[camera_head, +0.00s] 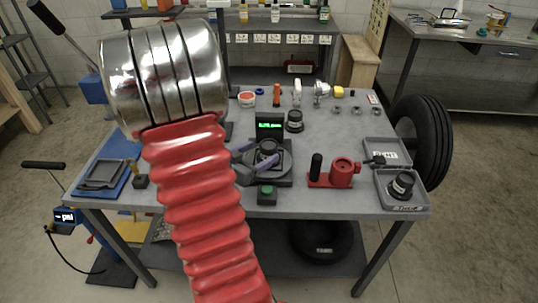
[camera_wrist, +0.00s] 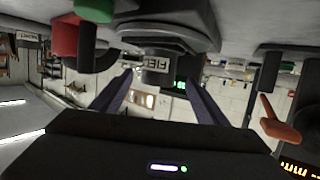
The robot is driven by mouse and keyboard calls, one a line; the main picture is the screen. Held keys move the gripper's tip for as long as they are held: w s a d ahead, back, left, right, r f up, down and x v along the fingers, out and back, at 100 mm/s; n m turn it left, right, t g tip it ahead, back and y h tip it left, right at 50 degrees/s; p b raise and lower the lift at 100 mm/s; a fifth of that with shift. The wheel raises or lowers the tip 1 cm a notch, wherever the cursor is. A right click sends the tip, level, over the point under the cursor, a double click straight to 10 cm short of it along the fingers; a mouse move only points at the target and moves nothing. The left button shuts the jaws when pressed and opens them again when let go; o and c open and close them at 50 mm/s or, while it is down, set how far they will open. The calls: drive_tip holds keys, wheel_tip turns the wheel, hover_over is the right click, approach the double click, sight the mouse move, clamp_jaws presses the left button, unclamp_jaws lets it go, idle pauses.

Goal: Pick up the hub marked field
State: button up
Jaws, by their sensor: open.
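The hub marked field (camera_wrist: 157,64) is a dark round piece with a pale label, upside down in the wrist view. In the head view the hub (camera_head: 268,147) sits on a dark round stand with a green-lit display (camera_head: 269,126). My gripper (camera_head: 260,156) has purple fingers, open and low over the stand, one finger on each side of the hub. In the wrist view the fingers of my gripper (camera_wrist: 160,78) reach toward the hub with gaps beside it. Whether they touch it cannot be told.
Another dark hub (camera_head: 295,121) stands behind the stand. A third hub (camera_head: 402,185) lies in the front right grey tray (camera_head: 421,203). A red vise-like tool (camera_head: 343,172) stands to the right, and a green button box (camera_head: 266,194) in front.

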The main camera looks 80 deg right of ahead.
sight(263, 151)
drive_tip(key=shift+x, duration=2.05)
drive_tip(key=shift+x, duration=2.55)
drive_tip(key=shift+s, duration=0.15)
drive_tip(key=shift+c, duration=0.4)
drive_tip(key=shift+r, duration=0.1)
clamp_jaws()
